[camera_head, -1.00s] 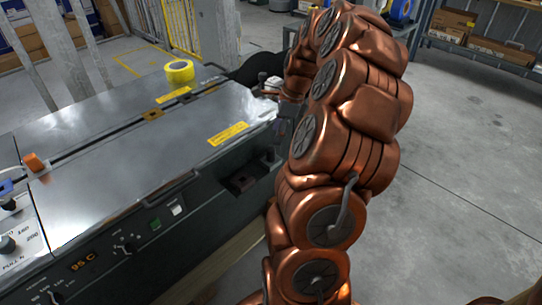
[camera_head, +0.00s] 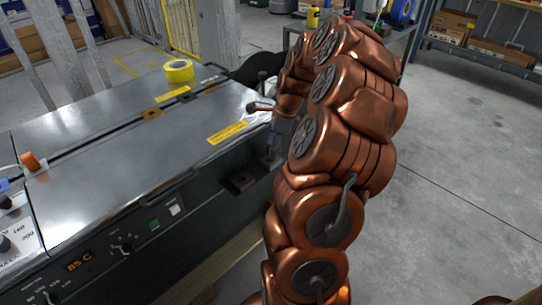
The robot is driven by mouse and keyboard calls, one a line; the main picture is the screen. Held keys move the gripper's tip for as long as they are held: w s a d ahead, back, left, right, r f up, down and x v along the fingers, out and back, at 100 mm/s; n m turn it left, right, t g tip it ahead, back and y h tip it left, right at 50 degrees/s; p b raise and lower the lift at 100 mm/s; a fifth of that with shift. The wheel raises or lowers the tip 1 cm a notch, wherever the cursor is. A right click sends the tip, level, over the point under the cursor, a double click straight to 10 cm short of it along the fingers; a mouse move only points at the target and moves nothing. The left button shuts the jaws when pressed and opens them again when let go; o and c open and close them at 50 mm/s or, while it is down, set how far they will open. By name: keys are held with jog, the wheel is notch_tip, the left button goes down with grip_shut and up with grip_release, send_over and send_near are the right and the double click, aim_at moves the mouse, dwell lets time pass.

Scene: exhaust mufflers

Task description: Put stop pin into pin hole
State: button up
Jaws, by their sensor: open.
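My gripper (camera_head: 273,147) is partly hidden behind my copper arm, at the right end of the grey machine (camera_head: 120,150). It points down beside the machine's front side and is open. A dark bracket with a recess (camera_head: 243,181) juts from the front side, a little left of and below the gripper. A small rod-like part (camera_head: 261,106) shows at the top right corner of the machine. I cannot make out the stop pin or the pin hole for certain; the arm and the small size hide detail there.
A yellow tape roll (camera_head: 179,70) lies on the machine's far part. An orange part (camera_head: 31,161) stands at its left. A control panel with a display (camera_head: 79,265) is on the front. A shelf with boxes (camera_head: 480,45) stands at the back right. The floor (camera_head: 455,170) at right is clear.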

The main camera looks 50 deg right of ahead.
jog(key=shift+x, duration=1.1)
jog(key=shift+s, duration=0.1)
grip_shut()
